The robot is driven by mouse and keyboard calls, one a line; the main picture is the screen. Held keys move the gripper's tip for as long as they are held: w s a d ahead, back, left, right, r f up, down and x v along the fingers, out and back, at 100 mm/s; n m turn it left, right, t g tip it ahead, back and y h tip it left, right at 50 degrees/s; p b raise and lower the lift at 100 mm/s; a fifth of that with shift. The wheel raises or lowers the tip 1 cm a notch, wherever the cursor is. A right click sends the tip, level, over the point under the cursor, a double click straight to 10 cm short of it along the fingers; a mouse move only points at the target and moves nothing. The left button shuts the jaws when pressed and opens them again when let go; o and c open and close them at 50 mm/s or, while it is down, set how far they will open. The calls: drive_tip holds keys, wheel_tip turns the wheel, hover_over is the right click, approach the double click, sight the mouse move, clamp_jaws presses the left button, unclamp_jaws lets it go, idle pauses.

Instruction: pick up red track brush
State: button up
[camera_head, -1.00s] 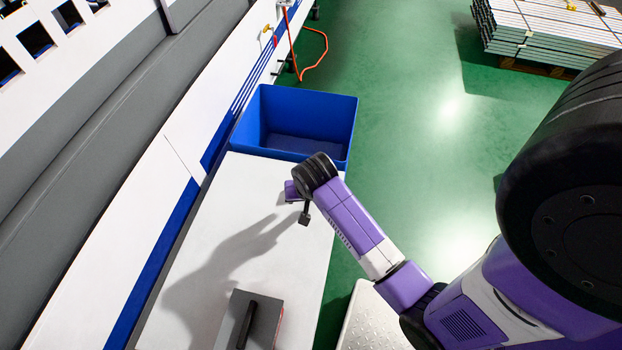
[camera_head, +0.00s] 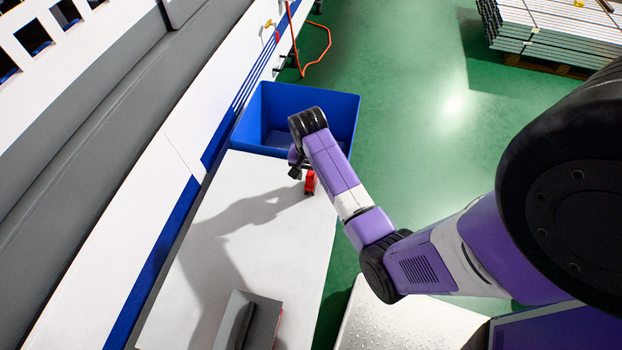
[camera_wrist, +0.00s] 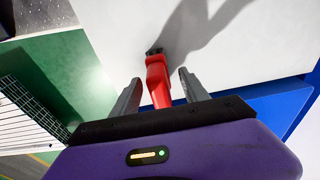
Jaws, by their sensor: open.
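The red track brush (camera_wrist: 157,80) lies on the white tabletop, with its dark bristle end pointing away from my gripper in the wrist view. In the head view the red brush (camera_head: 310,182) shows as a small piece near the table's far right edge, partly hidden by my arm. My gripper (camera_wrist: 160,80) is open in the wrist view, one grey finger on each side of the red handle. The fingers look apart from the handle; how far they are above the table I cannot tell. In the head view the fingers are mostly hidden behind my wrist.
The white table (camera_head: 225,220) is mostly bare. A grey box with a black handle (camera_head: 247,322) stands at its near end. A blue bin (camera_head: 335,105) adjoins the far end. A long white and grey machine (camera_head: 130,140) runs along the left. Green floor (camera_head: 420,120) lies to the right.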

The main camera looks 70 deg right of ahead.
drive_tip(key=shift+d+f, duration=0.1)
drive_tip(key=shift+f, duration=1.25)
clamp_jaws()
drive_tip(key=shift+r, duration=0.1)
wheel_tip(320, 180, up, 20)
drive_tip(key=p, duration=0.4)
